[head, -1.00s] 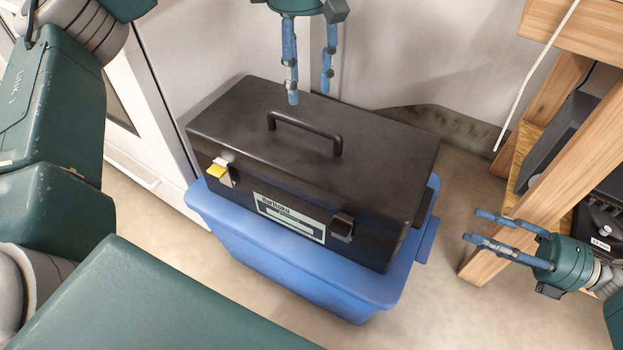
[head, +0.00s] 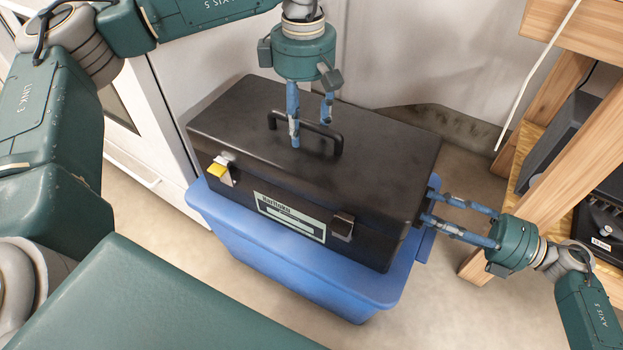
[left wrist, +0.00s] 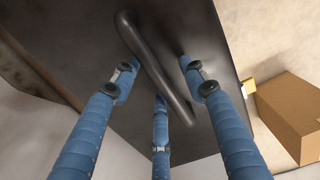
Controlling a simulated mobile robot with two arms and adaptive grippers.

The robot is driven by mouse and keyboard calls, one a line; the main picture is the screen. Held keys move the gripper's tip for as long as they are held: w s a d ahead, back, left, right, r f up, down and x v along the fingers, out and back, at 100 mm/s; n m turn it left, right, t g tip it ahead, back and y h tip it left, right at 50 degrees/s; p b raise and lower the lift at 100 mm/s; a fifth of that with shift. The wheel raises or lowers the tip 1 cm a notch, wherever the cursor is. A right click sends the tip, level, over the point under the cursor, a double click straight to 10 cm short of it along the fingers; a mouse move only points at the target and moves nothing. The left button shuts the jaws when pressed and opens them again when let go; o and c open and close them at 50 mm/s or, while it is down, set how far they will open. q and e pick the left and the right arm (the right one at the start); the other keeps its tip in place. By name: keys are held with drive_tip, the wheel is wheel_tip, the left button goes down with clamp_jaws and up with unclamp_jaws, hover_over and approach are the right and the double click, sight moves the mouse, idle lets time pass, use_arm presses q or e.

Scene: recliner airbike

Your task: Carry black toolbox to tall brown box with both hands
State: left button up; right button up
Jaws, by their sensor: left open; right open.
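The black toolbox (head: 240,112) sits on a blue bin, with its handle (head: 305,133) upright on the lid. My left gripper (head: 310,135) points down at the handle, open; in the left wrist view its fingers (left wrist: 160,90) are spread on both sides of the handle (left wrist: 155,65). My right gripper (head: 426,206) is open at the toolbox's right end, its fingertips close to the side handle there; I cannot tell whether they touch. A brown box (left wrist: 292,112) shows at the right edge of the left wrist view; I cannot tell if it is the tall one.
The blue bin (head: 290,270) stands on the floor below the toolbox. A wooden bench (head: 545,165) with dark equipment stands at the right, close to my right arm. White cabinets (head: 150,110) are behind and left. The floor in front right is clear.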

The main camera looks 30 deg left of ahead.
use_arm(q)
clamp_jaws()
use_arm(e)
clamp_jaws()
